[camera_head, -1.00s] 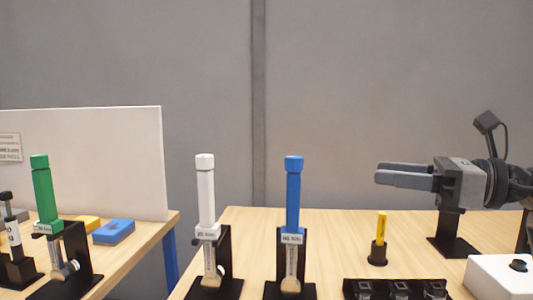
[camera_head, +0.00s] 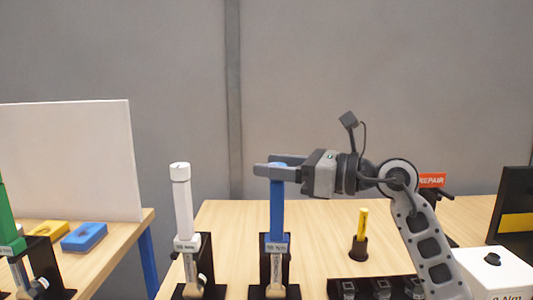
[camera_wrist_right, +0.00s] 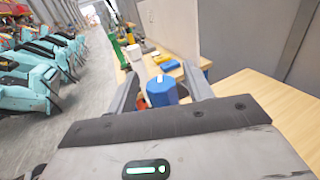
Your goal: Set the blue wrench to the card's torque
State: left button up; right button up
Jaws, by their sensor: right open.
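The blue wrench (camera_head: 277,212) stands upright in a black stand (camera_head: 291,270) on the wooden table, with a small white label below its handle. Its blue top cap also shows in the right wrist view (camera_wrist_right: 161,91), between the two fingers. My right gripper (camera_head: 278,166) is level at the height of the wrench's top, open, with one finger on each side of the cap. I cannot tell whether the fingers touch it. The label's reading is too small to make out. My left gripper is not in view.
A white wrench (camera_head: 182,205) stands close left of the blue one. A green wrench (camera_head: 8,220) is on the left table. A yellow tool (camera_head: 362,224) stands in a holder behind a black socket tray (camera_head: 340,288). A white box (camera_head: 495,275) is at the right.

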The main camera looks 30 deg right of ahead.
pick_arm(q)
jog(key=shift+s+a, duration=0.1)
pick_arm(e)
jog(key=shift+x, duration=1.1)
jog(key=c, duration=1)
pick_arm(q)
jog(key=shift+p, duration=0.6)
pick_arm(e)
jog(key=m+t+h, duration=0.1)
jog(key=m+h, duration=0.1)
jog(key=h, duration=0.1)
jog(key=shift+d+t, duration=0.2)
jog(key=shift+t, duration=0.2)
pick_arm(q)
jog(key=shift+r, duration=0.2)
pick_arm(e)
jog(key=o, duration=1)
